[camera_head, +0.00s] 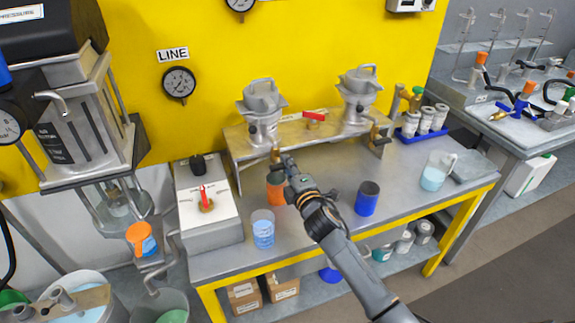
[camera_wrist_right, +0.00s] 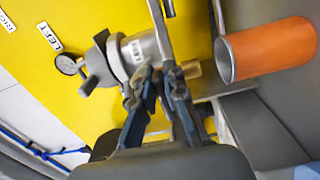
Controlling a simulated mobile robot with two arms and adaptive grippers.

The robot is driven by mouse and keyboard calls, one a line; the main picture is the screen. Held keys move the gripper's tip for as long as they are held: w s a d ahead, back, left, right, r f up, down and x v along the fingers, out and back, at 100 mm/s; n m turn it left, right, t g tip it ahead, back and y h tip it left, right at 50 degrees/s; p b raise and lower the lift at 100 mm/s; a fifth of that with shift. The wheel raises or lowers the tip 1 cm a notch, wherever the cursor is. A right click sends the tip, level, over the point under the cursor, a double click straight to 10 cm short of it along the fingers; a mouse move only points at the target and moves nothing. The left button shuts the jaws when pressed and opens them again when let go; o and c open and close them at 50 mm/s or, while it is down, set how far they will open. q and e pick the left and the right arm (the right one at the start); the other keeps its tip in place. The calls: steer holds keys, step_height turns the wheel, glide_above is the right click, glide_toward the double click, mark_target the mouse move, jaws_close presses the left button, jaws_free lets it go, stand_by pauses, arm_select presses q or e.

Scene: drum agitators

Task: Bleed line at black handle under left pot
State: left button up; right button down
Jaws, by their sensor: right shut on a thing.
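The left pot (camera_head: 262,122), a grey metal vessel with a lid and handle, stands on the raised shelf against the yellow wall. A brass fitting (camera_head: 276,153) shows at the shelf's front edge below it. My right gripper (camera_head: 288,163) reaches up to this fitting from the lower right; its fingers are nearly together. In the right wrist view the fingers (camera_wrist_right: 162,82) close in front of grey metal parts beside a brass piece (camera_wrist_right: 191,69). The black handle itself is hidden or blends with the dark fingers. An orange cup (camera_head: 276,191) stands just below the gripper. My left gripper is out of view.
A clear cup with blue liquid (camera_head: 263,232) and a dark blue cup (camera_head: 367,199) stand on the bench either side of my right arm. The right pot (camera_head: 358,98) and a red-handled valve (camera_head: 314,117) are on the shelf. Free bench lies right of the blue cup.

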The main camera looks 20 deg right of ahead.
steer(key=shift+f, duration=0.1)
steer(key=c, duration=1.4)
jaws_free()
steer(key=s, duration=1.2)
steer(key=shift+d, duration=0.2)
